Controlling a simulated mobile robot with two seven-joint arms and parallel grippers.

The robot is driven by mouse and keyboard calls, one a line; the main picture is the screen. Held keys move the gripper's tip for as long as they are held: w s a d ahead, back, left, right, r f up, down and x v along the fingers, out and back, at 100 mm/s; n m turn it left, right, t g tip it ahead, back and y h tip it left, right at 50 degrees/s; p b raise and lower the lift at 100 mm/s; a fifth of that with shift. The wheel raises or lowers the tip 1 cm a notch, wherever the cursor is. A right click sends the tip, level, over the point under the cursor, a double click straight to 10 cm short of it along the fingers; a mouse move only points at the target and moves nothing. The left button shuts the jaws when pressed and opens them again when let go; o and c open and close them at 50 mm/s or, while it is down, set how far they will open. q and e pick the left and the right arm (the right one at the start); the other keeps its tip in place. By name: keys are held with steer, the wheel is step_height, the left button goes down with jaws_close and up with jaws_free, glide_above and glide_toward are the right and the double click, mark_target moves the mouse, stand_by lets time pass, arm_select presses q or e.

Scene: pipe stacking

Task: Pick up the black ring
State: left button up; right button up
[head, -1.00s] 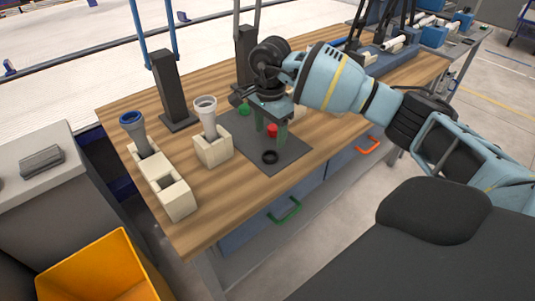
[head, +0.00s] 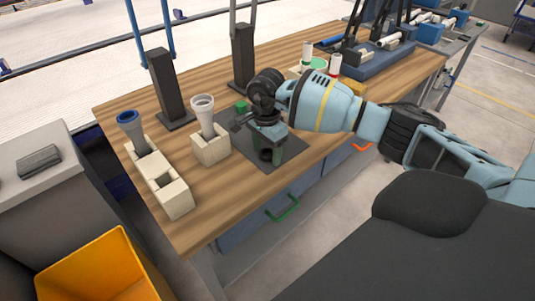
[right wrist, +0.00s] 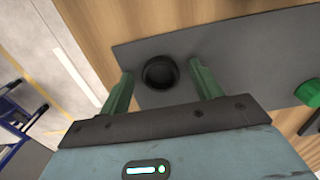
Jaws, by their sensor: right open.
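The black ring (head: 265,155) lies on the dark grey mat (head: 294,149) on the wooden table, partly hidden by my right gripper in the head view. My right gripper (head: 268,158) points down at it, open and empty. In the right wrist view the black ring (right wrist: 160,74) shows whole, between the two green fingers of my right gripper (right wrist: 161,76), with a gap on each side. I cannot tell whether the fingertips reach the mat. My left gripper is not in view.
A green piece (head: 240,106) stands on the mat's far side. A grey pipe (head: 203,112) stands in a cream block left of the mat, and a blue-topped pipe (head: 131,122) further left. Dark posts (head: 168,85) stand behind.

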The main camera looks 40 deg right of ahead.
steer(key=shift+c, duration=0.3)
steer(key=c, duration=1)
steer(key=shift+r, duration=0.15)
steer(key=shift+r, duration=0.55)
step_height(320, 180, up, 2)
steer(key=shift+r, duration=0.2)
steer(key=s+a, duration=0.7)
steer(key=s+a+r, duration=0.1)
steer(key=s+a, duration=0.3)
steer(key=shift+a+r+b, duration=0.1)
steer(key=shift+a+b, duration=0.15)
steer(key=shift+b, duration=0.15)
